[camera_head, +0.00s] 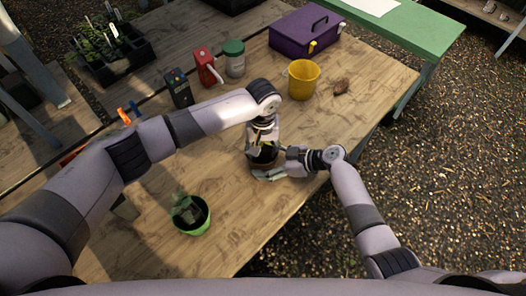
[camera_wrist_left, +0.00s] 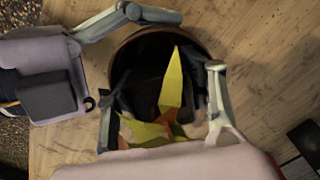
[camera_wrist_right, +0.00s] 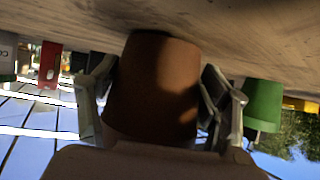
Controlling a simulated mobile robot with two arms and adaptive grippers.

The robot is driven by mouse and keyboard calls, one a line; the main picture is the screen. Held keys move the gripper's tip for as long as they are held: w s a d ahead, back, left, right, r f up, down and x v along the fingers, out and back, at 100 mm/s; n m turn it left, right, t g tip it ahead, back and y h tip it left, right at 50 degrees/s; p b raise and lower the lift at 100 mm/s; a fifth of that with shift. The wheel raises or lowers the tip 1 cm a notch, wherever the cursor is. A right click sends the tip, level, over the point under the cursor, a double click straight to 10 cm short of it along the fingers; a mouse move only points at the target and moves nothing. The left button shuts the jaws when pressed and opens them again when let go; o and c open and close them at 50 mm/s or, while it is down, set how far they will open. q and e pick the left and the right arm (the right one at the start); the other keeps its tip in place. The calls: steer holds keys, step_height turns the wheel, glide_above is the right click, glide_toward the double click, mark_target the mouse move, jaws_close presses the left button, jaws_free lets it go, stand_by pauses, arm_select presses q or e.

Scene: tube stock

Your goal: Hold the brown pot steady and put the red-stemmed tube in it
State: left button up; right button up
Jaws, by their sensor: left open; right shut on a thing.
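The brown pot (camera_head: 264,161) stands on the wooden table; its rim (camera_wrist_left: 137,38) and dark inside show in the left wrist view. My right gripper (camera_head: 277,168) is shut around the pot's side, one finger on each side of the pot's wall (camera_wrist_right: 153,85) in the right wrist view. The red-stemmed tube (camera_wrist_left: 172,85) shows yellow-green leaves and a bit of red within the pot's rim; its lower part is hidden. My left gripper (camera_wrist_left: 160,95) is open above the pot, its fingers spread on either side of the leaves.
A green pot (camera_head: 203,226) with dark contents stands near the front edge. A yellow bucket (camera_head: 304,78), purple toolbox (camera_head: 300,33), green-lidded jar (camera_head: 235,62), red container (camera_head: 206,66) and dark box (camera_head: 177,88) stand at the back. A brown lump (camera_head: 341,87) lies right of the bucket.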

arm_select(q)
step_height(320, 180, up, 11)
steer(key=shift+f, duration=0.15)
arm_select(e)
steer(key=shift+c, duration=0.2)
steer(key=o, duration=1)
steer(key=shift+c, duration=0.2)
steer(key=v, duration=1.2)
steer(key=shift+d, duration=0.1)
arm_select(q)
steer(key=shift+d, duration=0.15)
arm_select(e)
steer(key=shift+d+f, duration=0.1)
